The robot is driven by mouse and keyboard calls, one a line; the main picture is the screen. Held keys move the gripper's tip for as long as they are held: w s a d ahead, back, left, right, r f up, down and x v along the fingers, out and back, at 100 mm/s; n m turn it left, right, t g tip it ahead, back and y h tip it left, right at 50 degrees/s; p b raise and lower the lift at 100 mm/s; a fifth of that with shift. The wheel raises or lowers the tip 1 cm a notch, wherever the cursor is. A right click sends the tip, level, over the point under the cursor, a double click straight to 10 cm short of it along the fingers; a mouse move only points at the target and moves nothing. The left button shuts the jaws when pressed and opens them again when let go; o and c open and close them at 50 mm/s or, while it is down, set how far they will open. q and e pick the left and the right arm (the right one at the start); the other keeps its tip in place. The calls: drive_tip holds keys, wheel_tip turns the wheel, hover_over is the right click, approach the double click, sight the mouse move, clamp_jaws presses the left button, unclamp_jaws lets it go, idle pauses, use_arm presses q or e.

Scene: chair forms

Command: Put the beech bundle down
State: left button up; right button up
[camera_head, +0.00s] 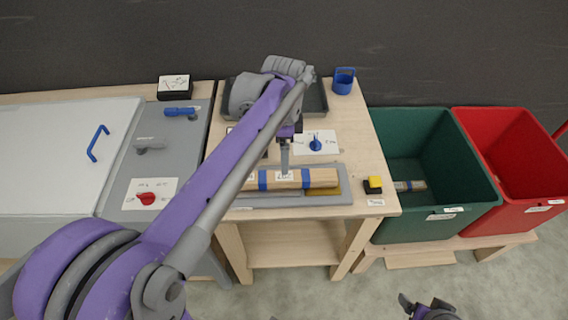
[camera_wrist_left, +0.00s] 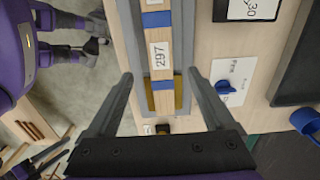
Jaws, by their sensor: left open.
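The beech bundle (camera_head: 318,178) is a row of pale wood strips with blue bands and a white label. It lies lengthwise in a grey tray (camera_head: 300,200) at the front of the wooden table. In the left wrist view the bundle (camera_wrist_left: 158,80) runs between the two fingers, and its label reads 297. My left gripper (camera_head: 285,168) points down at the bundle; its fingers (camera_wrist_left: 160,76) stand apart on either side, with gaps to the wood. My right gripper (camera_head: 425,306) shows only partly at the bottom edge, away from the table.
A yellow-black block (camera_head: 373,185) sits right of the tray. A card with a blue knob (camera_head: 316,143), a dark tray (camera_head: 316,98) and a blue cup (camera_head: 343,81) are behind. Green (camera_head: 470,180) and red (camera_head: 525,175) bins stand right. A grey panel with a red knob (camera_head: 146,198) is left.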

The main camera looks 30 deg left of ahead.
use_arm(q)
drive_tip(key=s+d+f+n+t, duration=0.2)
drive_tip(key=s+f+n, duration=0.3)
drive_tip(key=s, duration=0.3)
drive_tip(key=s+d+f+n+t, duration=0.3)
drive_tip(key=s+d+f+n, duration=0.1)
drive_tip(key=s+f+n, duration=0.1)
drive_tip(key=s+n, duration=0.1)
drive_tip(key=s, duration=0.1)
drive_tip(key=shift+s+d+n, duration=0.3)
drive_tip(key=shift+s+d, duration=0.1)
drive_tip(key=shift+a, duration=0.1)
